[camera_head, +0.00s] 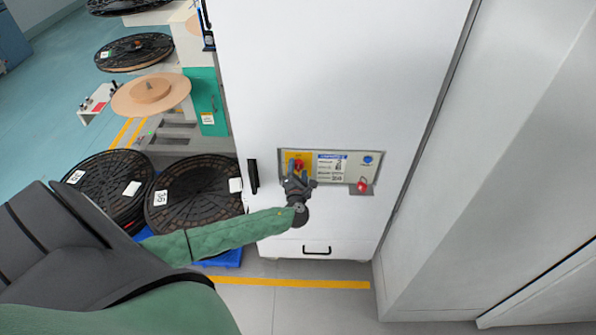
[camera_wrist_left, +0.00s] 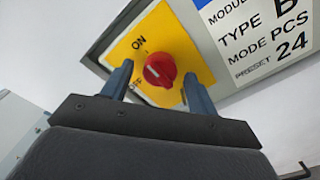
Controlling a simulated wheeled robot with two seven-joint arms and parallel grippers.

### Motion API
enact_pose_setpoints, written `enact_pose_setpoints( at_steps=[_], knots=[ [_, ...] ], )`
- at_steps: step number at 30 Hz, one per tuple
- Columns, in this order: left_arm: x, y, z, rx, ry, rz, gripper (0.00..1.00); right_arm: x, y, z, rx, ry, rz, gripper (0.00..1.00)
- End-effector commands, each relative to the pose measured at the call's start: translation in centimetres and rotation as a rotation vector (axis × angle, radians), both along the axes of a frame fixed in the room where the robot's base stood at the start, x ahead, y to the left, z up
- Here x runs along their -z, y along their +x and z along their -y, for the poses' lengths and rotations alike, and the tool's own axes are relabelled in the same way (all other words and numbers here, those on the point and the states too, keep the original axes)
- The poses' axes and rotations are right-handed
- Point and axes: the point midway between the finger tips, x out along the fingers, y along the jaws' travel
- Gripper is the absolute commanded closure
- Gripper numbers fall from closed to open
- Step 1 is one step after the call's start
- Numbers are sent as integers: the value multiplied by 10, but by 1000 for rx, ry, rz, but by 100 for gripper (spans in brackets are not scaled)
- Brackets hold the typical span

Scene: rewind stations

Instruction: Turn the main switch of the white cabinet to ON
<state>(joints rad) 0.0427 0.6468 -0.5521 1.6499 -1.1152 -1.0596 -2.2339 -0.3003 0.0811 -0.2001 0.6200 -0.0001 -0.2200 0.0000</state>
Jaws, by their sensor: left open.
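The white cabinet (camera_head: 340,70) stands upright in front of me. Its panel carries a yellow plate with a red rotary main switch (camera_head: 297,165), which also shows large in the left wrist view (camera_wrist_left: 159,69). The plate reads ON above and to the left of the knob, with a partly hidden OFF label lower left. A pale mark on the knob points roughly left; I cannot tell its exact setting. My left gripper (camera_head: 298,176) is open at the plate, its two fingers on either side of the knob in the wrist view (camera_wrist_left: 157,88). I cannot tell whether they touch it.
Black vertical and horizontal handles (camera_head: 317,250) sit on the cabinet. Black reels (camera_head: 195,195) are stacked at its left. A pale wall stands close on the right.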

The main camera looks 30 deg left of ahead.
Motion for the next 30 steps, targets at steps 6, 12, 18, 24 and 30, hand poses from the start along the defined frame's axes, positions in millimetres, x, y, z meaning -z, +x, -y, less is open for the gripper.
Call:
enact_pose_setpoints(
  at_steps=[6,12,18,24,30],
  knots=[
    [5,-19,12,1,-2,-1,41,15,0,-2,1,1,0,100],
    [5,-45,28,2,-1,0,41,30,0,-3,1,3,-1,100],
    [3,-62,38,1,0,-1,41,36,3,-4,1,3,-1,100],
    [1,-66,40,1,0,-1,41,35,6,-4,1,3,3,100],
    [1,-66,40,1,0,-1,41,35,6,-2,1,1,4,100]
  ],
)
